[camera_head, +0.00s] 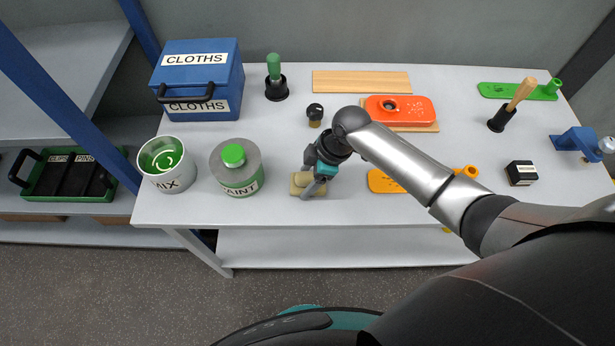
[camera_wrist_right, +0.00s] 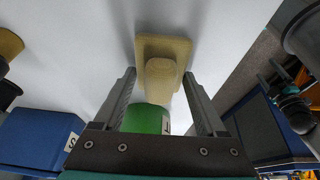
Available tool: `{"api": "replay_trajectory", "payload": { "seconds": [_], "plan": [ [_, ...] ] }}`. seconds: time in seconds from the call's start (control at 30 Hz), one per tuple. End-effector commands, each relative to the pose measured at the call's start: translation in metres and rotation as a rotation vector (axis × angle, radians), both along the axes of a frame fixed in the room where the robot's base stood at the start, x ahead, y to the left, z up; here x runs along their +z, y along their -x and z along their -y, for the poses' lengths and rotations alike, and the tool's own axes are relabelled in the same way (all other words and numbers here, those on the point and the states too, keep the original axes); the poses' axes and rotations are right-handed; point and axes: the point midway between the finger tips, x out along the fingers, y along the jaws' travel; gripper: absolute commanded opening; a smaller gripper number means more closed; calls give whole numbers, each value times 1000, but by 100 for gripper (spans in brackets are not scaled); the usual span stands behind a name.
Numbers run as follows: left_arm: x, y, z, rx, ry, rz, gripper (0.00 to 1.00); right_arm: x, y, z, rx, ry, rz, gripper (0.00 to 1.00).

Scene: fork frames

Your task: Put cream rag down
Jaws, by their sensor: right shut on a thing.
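The cream rag (camera_head: 302,188) is a pale flat piece with a raised lump in its middle. It is at the front edge of the grey-white table, right of the paint tin. In the right wrist view the cream rag (camera_wrist_right: 163,66) shows at the fingertips, its lump between them. My right gripper (camera_head: 311,178) is shut on the rag and partly hides it in the head view. I cannot tell whether the rag's underside touches the table (camera_head: 250,210). My left gripper is not in view.
Left of the rag stand the paint tin (camera_head: 236,170) with a green knob and the mix pot (camera_head: 167,166). A blue cloths box (camera_head: 198,80) is at the back left. A small dark-topped knob (camera_head: 314,113) stands behind. An orange plate (camera_head: 383,182) lies to the right.

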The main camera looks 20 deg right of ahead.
Motion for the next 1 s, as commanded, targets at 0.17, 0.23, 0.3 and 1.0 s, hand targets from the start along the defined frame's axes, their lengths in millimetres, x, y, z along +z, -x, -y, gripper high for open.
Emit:
{"api": "replay_trajectory", "payload": {
  "seconds": [0.17, 0.23, 0.3, 1.0],
  "plan": [
    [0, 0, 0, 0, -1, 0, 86, 0, 0, 0, 0, 0, 1, 0],
    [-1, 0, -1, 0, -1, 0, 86, -2, 0, 0, 0, 0, 1, 0],
    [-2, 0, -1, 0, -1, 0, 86, -3, 0, 0, -1, 0, 1, 76],
    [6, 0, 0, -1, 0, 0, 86, 21, 2, 8, -1, 1, 2, 100]
  ]
}}
